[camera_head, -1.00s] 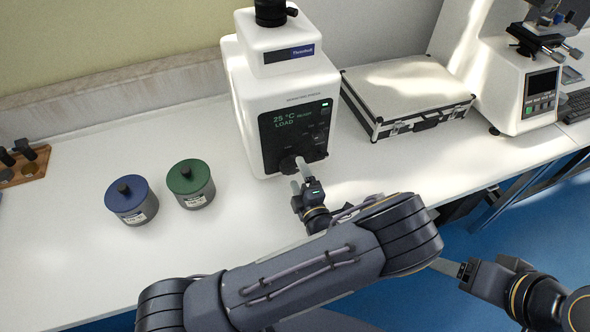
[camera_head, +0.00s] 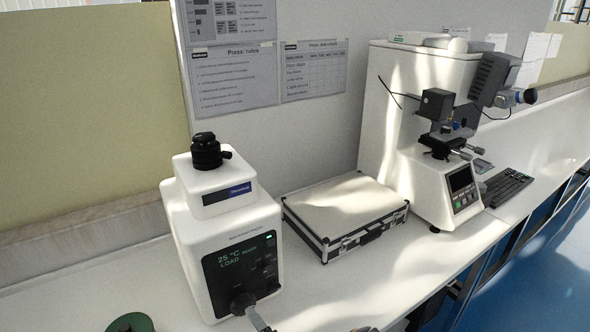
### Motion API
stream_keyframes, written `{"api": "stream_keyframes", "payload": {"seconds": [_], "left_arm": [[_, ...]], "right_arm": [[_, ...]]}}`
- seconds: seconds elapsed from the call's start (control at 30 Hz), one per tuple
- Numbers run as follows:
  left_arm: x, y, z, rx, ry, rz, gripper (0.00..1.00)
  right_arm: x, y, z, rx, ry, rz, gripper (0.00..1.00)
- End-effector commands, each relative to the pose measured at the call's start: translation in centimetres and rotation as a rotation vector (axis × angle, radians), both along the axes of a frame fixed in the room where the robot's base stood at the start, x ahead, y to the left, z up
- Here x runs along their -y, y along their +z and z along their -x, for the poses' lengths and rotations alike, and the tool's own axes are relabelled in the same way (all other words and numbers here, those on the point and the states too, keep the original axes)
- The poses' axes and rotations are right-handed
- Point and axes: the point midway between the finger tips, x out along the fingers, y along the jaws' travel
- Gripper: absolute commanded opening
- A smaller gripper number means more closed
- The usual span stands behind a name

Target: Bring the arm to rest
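A white press tester (camera_head: 225,235) stands on the bench, with a lit dark panel reading 25 °C and LOAD. A dark knob (camera_head: 243,302) sits low on its front. Only a grey fingertip of my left gripper (camera_head: 259,319) shows at the bottom edge, close beside the knob. I cannot tell whether it touches the knob, and the rest of that gripper is below the picture. My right gripper is out of view.
A silver-edged case (camera_head: 345,215) lies right of the tester. A microscope-type tester (camera_head: 450,185) and a keyboard (camera_head: 508,188) stand further right. A green lid (camera_head: 130,323) shows at the bottom left.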

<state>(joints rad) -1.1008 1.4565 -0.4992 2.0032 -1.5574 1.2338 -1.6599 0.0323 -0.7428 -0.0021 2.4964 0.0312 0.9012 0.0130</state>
Motion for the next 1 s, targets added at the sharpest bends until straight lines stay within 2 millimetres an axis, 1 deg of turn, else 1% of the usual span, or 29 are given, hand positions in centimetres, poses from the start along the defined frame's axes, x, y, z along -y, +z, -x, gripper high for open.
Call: {"api": "stream_keyframes", "payload": {"seconds": [0.03, 0.07, 0.17, 0.2, 0.3, 0.37, 0.4, 0.47, 0.5, 0.57, 0.6, 0.67, 0.7, 0.83, 0.87, 0.9, 1.0], "left_arm": [[-1.3, 0.6, 0.3, 0.022, 0.073, 0.090, 0.82], [-2.1, 0.9, 0.7, 0.040, 0.127, 0.154, 0.82], [-5.3, 2.0, 2.5, 0.130, 0.355, 0.413, 0.82], [-6.6, 2.3, 3.5, 0.176, 0.460, 0.523, 0.82], [-9.1, 3.1, 6.1, 0.312, 0.729, 0.781, 0.82], [-10.2, 3.6, 7.8, 0.405, 0.893, 0.921, 0.82], [-10.7, 3.9, 8.8, 0.470, 1.003, 1.010, 0.82], [-11.4, 4.5, 10.4, 0.575, 1.167, 1.134, 0.82], [-11.7, 4.9, 11.5, 0.650, 1.280, 1.212, 0.82], [-11.9, 5.6, 12.9, 0.766, 1.445, 1.318, 0.82], [-12.0, 6.1, 13.8, 0.849, 1.558, 1.383, 0.82], [-12.0, 6.9, 15.1, 0.976, 1.726, 1.472, 0.82], [-11.9, 7.5, 15.8, 1.063, 1.837, 1.524, 0.82], [-11.4, 9.8, 17.9, 1.364, 2.202, 1.657, 0.82], [-11.2, 10.3, 18.3, -1.401, -2.231, -1.643, 0.82], [-11.0, 11.1, 18.8, -1.369, -2.145, -1.524, 0.82], [-10.5, 13.1, 19.8, -1.278, -1.933, -1.258, 0.82]], "right_arm": [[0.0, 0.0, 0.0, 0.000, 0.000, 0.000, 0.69], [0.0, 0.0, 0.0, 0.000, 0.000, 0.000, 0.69], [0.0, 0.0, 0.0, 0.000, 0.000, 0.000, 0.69], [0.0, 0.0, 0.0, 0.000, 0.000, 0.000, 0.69], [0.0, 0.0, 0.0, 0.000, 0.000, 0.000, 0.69], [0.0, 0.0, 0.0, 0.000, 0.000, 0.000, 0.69], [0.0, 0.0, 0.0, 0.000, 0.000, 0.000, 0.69], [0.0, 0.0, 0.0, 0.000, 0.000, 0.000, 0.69], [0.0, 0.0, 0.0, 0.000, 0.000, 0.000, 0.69], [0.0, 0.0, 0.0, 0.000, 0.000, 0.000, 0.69], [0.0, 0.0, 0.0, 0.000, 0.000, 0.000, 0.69], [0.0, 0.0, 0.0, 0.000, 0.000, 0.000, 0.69], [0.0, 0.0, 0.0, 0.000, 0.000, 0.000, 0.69], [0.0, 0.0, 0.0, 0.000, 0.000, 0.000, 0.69], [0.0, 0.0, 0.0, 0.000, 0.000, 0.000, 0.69], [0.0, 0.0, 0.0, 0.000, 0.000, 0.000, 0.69], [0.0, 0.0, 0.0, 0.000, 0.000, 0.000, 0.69]]}}
